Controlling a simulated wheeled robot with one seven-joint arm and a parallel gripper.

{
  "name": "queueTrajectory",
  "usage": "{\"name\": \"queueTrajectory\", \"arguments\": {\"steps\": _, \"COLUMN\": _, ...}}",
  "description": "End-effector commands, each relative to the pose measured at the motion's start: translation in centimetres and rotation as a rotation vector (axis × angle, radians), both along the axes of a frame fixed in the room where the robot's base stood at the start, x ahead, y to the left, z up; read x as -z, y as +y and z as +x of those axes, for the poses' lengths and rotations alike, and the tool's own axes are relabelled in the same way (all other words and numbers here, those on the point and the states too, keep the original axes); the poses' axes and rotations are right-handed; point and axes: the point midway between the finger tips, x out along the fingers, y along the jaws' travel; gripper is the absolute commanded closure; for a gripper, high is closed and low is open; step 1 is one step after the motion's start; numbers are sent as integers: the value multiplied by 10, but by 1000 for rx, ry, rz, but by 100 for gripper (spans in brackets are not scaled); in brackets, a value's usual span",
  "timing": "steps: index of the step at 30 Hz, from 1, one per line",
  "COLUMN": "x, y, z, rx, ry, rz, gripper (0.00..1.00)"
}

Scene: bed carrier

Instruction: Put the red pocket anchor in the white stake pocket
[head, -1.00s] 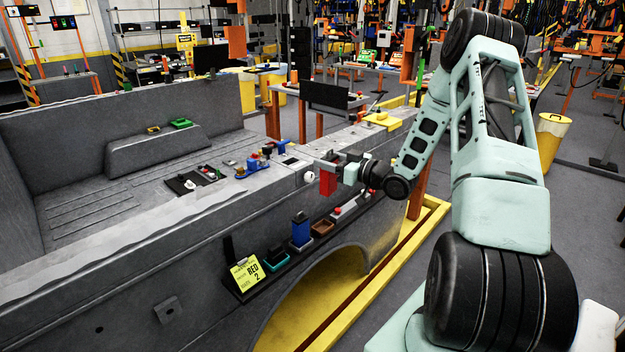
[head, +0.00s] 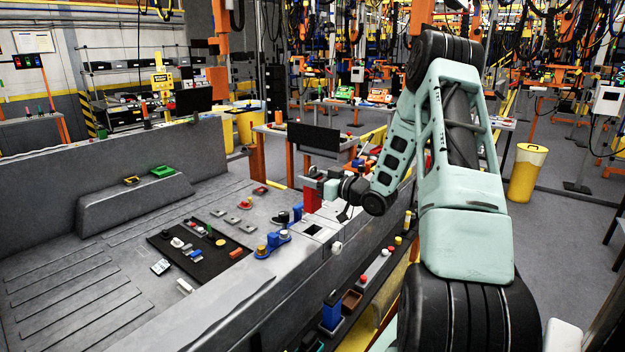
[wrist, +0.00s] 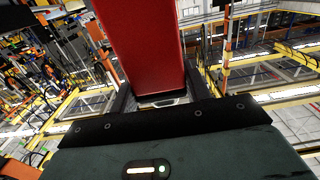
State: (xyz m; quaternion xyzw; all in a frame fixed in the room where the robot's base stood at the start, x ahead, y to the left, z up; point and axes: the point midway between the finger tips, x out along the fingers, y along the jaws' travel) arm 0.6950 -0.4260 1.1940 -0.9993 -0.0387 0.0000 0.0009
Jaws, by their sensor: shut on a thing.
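My gripper (head: 315,184) is shut on the red pocket anchor (head: 312,199), a red block that hangs below the jaws above the bed rail. In the wrist view the red anchor (wrist: 140,45) fills the upper middle between the dark fingers (wrist: 160,98). A pale-rimmed square opening in the rail top, which looks like the white stake pocket (head: 312,231), lies just below and nearer the camera than the anchor. The anchor appears apart from it. The anchor's lower end is not in the wrist view, and its exact height over the rail is hard to tell.
Blue fittings with yellow knobs (head: 272,243) stand on the rail left of the opening. A dark mat (head: 205,247) with small parts lies in the bed. A side ledge (head: 372,290) holds red and yellow knobs and a blue block (head: 332,308). A black monitor (head: 314,138) stands behind.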

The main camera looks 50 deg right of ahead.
Motion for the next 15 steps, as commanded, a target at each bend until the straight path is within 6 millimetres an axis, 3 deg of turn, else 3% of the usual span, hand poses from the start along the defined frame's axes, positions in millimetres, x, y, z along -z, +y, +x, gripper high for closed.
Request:
{"name": "queueTrajectory", "arguments": {"steps": 10, "x": 0, "y": 0, "z": 0, "rx": -1, "ry": -3, "rz": -3, "gripper": 83}}
{"name": "queueTrajectory", "arguments": {"steps": 15, "x": 12, "y": 0, "z": 0, "rx": -1, "ry": -3, "rz": -1, "gripper": 83}}
